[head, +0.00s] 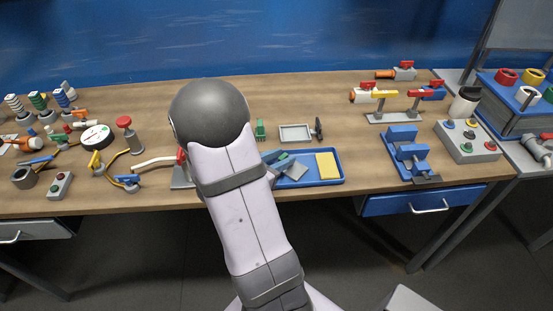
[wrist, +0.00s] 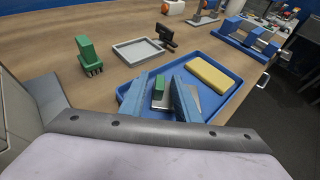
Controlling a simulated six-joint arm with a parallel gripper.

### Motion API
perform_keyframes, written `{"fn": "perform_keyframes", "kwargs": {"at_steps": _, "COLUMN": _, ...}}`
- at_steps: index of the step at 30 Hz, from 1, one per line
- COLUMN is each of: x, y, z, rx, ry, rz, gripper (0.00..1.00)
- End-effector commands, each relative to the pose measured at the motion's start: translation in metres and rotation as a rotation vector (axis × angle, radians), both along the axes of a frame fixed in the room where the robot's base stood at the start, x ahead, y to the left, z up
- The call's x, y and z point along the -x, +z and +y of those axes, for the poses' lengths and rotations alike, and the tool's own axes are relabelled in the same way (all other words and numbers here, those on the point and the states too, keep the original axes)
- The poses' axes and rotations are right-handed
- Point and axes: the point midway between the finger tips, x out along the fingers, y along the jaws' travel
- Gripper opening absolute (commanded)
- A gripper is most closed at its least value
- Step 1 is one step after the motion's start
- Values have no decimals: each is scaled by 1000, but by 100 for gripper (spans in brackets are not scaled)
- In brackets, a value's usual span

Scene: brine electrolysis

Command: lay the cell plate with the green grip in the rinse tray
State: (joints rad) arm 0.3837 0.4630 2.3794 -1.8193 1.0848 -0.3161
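The cell plate, with its upright green grip (wrist: 159,87), shows between my fingers in the wrist view. Its grey sheet (head: 303,171) lies flat in the blue tray (head: 336,180), left of a yellow sponge. My gripper (wrist: 159,88) points down over the plate, a finger on each side of the green grip. Gaps show between grip and fingers, so the gripper looks open. In the head view, my arm hides part of the gripper and the tray's left end. The blue tray, which also shows in the wrist view (wrist: 238,92), may be the rinse tray; no label shows.
The yellow sponge (wrist: 210,75) lies in the blue tray. An empty shallow grey tray (wrist: 116,50) stands behind it, with a dark upright piece (wrist: 166,36) at its right. A green block with metal prongs (wrist: 88,55) stands further left. Blue fixtures (head: 408,150) stand at right.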

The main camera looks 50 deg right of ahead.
Motion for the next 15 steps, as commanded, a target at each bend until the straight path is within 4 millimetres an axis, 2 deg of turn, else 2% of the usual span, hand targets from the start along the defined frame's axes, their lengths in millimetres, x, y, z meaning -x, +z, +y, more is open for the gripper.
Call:
{"fn": "perform_keyframes", "kwargs": {"at_steps": 5, "x": -1, "y": 5, "z": 3, "rx": 0, "ry": 2, "rz": -1, "gripper": 29}}
{"fn": "perform_keyframes", "kwargs": {"at_steps": 15, "x": -2, "y": 25, "z": 53, "rx": 1, "ry": 7, "rz": -4, "gripper": 29}}
